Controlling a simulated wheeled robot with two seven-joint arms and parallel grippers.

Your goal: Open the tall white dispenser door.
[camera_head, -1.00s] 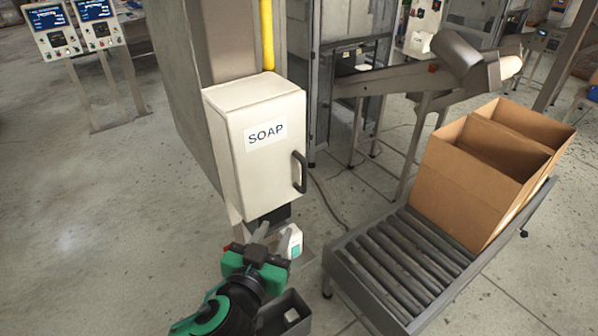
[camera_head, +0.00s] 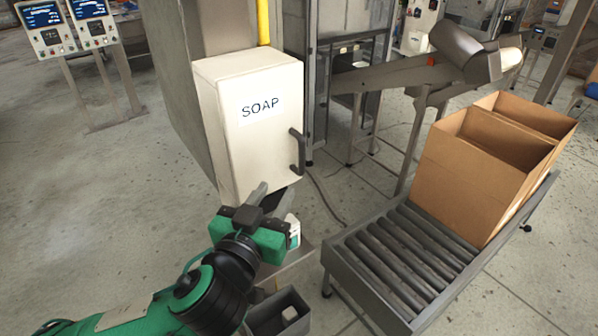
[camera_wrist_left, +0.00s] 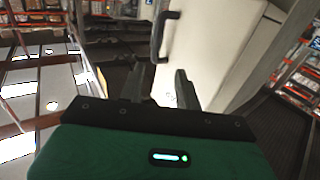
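The tall white dispenser (camera_head: 245,135) with a SOAP label hangs on a grey column; its door looks shut. Its dark handle (camera_head: 298,152) is a vertical bar on the door's right side. In the left wrist view the white door (camera_wrist_left: 215,45) fills the upper middle and the handle (camera_wrist_left: 162,35) stands above the fingers. My left gripper (camera_head: 268,193) is at the dispenser's lower edge, below and left of the handle, apart from it. Its two fingers (camera_wrist_left: 168,72) are spread with nothing between them. My right gripper is in neither view.
A white bottle (camera_head: 293,230) stands under the dispenser, partly hidden by my left gripper. A grey bin (camera_head: 290,298) is below. A roller conveyor (camera_head: 385,265) with open cardboard boxes (camera_head: 470,180) stands at right.

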